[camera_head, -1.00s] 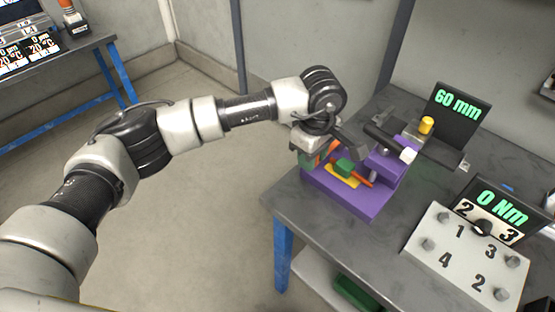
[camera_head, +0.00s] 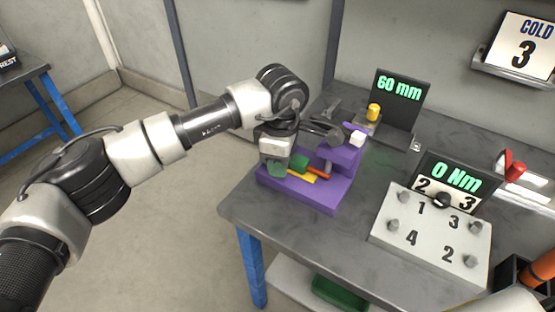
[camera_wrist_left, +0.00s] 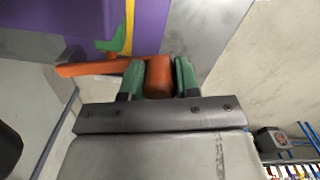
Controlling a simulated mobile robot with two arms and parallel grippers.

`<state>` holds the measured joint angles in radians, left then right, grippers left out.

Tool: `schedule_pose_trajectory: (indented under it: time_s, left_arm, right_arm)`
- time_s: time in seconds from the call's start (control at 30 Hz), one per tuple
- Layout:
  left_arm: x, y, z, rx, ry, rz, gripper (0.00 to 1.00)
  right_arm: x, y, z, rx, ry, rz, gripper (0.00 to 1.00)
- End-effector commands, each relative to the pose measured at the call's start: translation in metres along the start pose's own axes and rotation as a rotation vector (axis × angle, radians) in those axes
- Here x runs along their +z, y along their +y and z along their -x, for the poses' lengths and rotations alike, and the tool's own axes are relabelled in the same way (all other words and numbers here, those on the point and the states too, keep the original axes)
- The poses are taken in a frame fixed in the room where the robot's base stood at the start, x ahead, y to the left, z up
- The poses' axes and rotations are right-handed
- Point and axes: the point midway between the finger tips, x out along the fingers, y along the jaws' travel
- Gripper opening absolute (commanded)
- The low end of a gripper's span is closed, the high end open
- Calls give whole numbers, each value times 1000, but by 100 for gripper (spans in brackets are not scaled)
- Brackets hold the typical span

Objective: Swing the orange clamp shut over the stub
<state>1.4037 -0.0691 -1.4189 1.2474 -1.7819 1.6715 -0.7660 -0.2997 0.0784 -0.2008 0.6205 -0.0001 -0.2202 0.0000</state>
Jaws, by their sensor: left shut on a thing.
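The orange clamp (camera_wrist_left: 158,80) shows in the left wrist view as a round orange grip with a flat bar (camera_wrist_left: 92,68) running off to the left. My left gripper (camera_head: 276,170) is shut on that grip, one green finger pad on each side. In the head view the gripper is at the left end of the purple fixture (camera_head: 335,196), and a short orange-red bar (camera_head: 318,172) shows beside a green block (camera_head: 299,162) and a yellow strip (camera_head: 303,178). The gripper hides the rest of the clamp. I cannot tell which part is the stub. My right gripper is not in view.
The fixture stands at the left edge of the grey table (camera_head: 330,235). To the right are a numbered panel (camera_head: 425,240) and a 0 Nm display (camera_head: 460,180).

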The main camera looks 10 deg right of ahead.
Motion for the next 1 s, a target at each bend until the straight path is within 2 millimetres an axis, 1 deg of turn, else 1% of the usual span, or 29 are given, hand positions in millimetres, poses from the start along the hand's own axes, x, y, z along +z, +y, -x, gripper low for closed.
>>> schedule_pose_trajectory:
  time_s: [0.07, 0.1, 0.23, 0.27, 0.5, 0.57, 0.63, 0.77, 1.0]
  left_arm:
    - [0, 0, 1, 3, -1, -1, 0]
    - [0, 0, 1, 3, -2, -1, 35]
    - [0, 0, 1, 2, -1, -1, 55]
    - [0, 0, 1, 2, -1, -1, 57]
    - [0, 0, 1, 1, -1, -1, 57]
    - [0, 0, 3, 2, -1, -1, 57]
    - [0, 1, 9, 3, -1, -1, 57]
    - [0, 1, 31, 5, 0, -2, 57]
    - [0, 1, 79, 5, 0, 0, 57]
  right_arm:
    - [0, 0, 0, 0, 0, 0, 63]
    - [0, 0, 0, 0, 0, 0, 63]
    - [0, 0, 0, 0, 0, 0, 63]
    - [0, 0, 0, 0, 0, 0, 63]
    - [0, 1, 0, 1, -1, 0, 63]
    - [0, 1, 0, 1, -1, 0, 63]
    - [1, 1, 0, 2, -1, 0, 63]
    - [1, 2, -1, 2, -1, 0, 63]
    - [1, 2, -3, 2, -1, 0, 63]
